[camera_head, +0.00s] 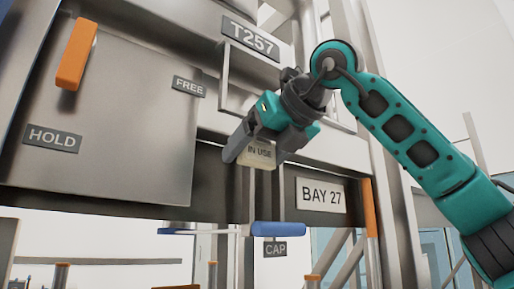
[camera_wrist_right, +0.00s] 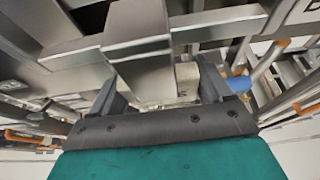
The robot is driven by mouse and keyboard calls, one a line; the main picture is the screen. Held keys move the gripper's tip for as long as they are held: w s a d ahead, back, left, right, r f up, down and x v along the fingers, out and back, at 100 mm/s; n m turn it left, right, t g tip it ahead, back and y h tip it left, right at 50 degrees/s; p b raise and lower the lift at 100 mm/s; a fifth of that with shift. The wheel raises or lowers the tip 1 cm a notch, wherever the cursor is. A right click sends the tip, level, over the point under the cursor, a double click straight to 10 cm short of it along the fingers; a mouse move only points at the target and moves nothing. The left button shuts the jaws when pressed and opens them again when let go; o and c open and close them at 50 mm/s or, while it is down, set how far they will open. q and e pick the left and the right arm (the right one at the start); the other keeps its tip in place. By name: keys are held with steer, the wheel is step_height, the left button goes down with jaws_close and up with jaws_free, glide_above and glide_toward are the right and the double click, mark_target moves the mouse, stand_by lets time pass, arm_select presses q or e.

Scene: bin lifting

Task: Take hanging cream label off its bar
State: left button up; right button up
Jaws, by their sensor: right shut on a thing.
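The cream label (camera_head: 259,152), marked IN USE, hangs upright at the front of the steel panel in the head view, just below my right gripper (camera_head: 243,143). My right gripper is shut on the label, with its fingers around the label's upper part. In the right wrist view, the cream label (camera_wrist_right: 187,76) shows between the fingers of my right gripper (camera_wrist_right: 160,84), close to the right finger. The bar under the label is mostly hidden by the gripper, and I cannot tell whether the label still rests on it. My left gripper is not in view.
A steel door (camera_head: 110,110) with an orange handle (camera_head: 76,54) is at the left. Grey plates FREE (camera_head: 188,87), HOLD (camera_head: 52,138) and T257 (camera_head: 250,38) are nearby. The white BAY 27 plate (camera_head: 322,195) and a blue handle (camera_head: 279,229) sit below right.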

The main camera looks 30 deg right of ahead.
steer(key=shift+r, duration=0.85)
steer(key=s+d+b, duration=0.1)
steer(key=s, duration=1.7)
steer(key=shift+d+r, duration=0.2)
steer(key=shift+r, duration=0.05)
steer(key=s+p, duration=0.3)
steer(key=s, duration=0.4)
steer(key=shift+d+p, duration=0.3)
steer(key=shift+p, duration=0.1)
